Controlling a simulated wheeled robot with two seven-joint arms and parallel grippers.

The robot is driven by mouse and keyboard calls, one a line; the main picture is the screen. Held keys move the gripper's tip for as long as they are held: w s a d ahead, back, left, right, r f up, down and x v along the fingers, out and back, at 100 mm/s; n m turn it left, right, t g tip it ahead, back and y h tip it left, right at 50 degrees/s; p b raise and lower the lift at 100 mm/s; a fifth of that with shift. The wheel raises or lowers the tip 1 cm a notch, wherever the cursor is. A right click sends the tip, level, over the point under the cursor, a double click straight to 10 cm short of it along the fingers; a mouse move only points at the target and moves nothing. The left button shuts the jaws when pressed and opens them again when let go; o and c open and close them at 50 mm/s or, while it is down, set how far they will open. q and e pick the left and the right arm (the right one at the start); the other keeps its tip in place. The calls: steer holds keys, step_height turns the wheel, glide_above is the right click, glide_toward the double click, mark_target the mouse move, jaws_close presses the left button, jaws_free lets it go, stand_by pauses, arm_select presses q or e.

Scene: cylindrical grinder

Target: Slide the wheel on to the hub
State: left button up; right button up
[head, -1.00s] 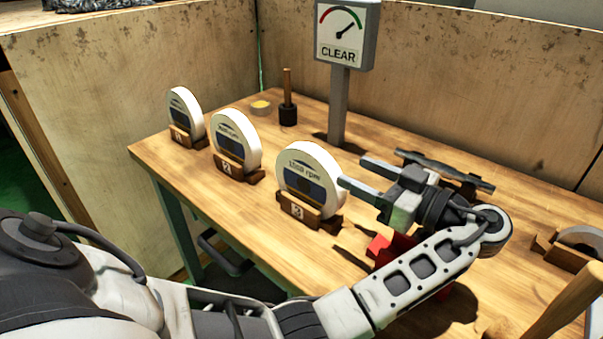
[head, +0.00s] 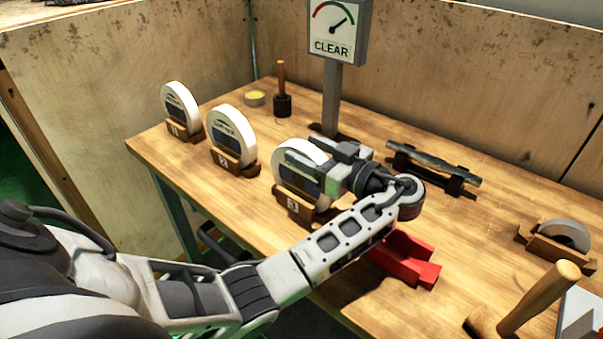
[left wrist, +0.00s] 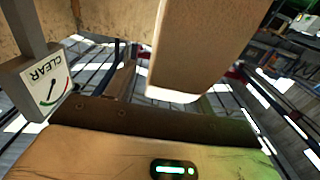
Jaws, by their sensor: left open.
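Three white-rimmed wheels stand upright in numbered wooden stands: wheel 1 (head: 181,108), wheel 2 (head: 233,133) and wheel 3 (head: 291,165). My left gripper (head: 323,164) is open at the right side of wheel 3, its fingers overlapping the wheel in the head view. I cannot tell whether they touch it. In the left wrist view a broad tan slab (left wrist: 205,45), apparently a wheel's rim, fills the upper middle close to the camera. Wheel 3 still sits in its stand (head: 299,206). I cannot make out the hub. My right gripper is not in view.
A gauge sign reading CLEAR (head: 338,30) stands on a post behind. A dark bar (head: 433,163) rests on supports. A red block (head: 405,258), a grey half-disc in a holder (head: 566,235) and a wooden mallet (head: 540,297) occupy the right side. Open tabletop (head: 475,220) lies between them.

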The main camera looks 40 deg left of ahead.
arm_select(q)
jaws_close()
stand_by(1.2)
steer(key=shift+r, duration=0.15)
